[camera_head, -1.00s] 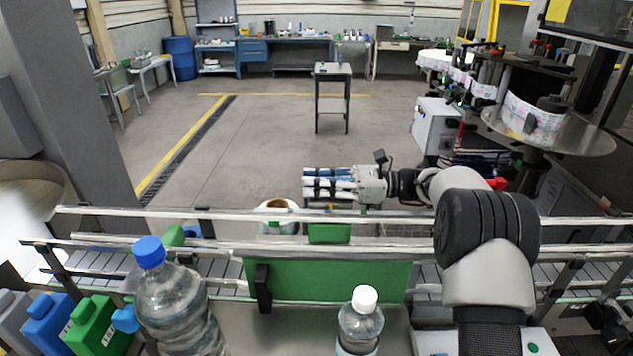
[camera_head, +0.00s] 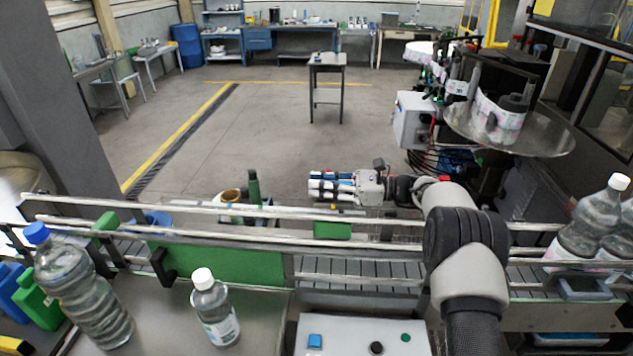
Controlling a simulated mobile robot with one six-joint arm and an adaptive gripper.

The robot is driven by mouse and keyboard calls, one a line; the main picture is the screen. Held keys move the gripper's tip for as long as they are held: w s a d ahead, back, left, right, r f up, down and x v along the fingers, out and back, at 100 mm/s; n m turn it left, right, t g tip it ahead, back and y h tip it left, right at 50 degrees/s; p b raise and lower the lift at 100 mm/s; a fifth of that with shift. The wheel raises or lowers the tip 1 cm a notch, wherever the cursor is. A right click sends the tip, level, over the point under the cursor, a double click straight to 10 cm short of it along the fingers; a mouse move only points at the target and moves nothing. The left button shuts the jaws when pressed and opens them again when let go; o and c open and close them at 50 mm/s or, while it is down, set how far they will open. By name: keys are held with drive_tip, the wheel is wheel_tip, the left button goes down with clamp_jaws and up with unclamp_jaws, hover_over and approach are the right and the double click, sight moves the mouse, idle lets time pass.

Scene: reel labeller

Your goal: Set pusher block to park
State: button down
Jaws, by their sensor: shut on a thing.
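My gripper (camera_head: 322,187) reaches left above the conveyor's far rail, its fingers level and shut. A small green block (camera_head: 332,230), which I take as the pusher block, sits just below the fingers, partly behind the rail. It keeps its place under my gripper, so I take it as held; the contact itself is hidden. A long green panel (camera_head: 225,264) with a black bracket lies along the near side of the conveyor, left of the block. I cannot make out a marked park spot.
The conveyor (camera_head: 365,270) with its metal rails runs across the view. A button box (camera_head: 360,335) is in front.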

drive_tip(key=shift+d+f, duration=0.1)
drive_tip(key=shift+d, duration=0.95)
drive_tip(key=c, duration=1.7)
unclamp_jaws()
drive_tip(key=shift+d, duration=0.25)
drive_tip(key=shift+o, duration=1.1)
drive_tip(key=shift+a, duration=0.15)
drive_tip(key=d, duration=1.2)
drive_tip(key=shift+d, duration=0.1)
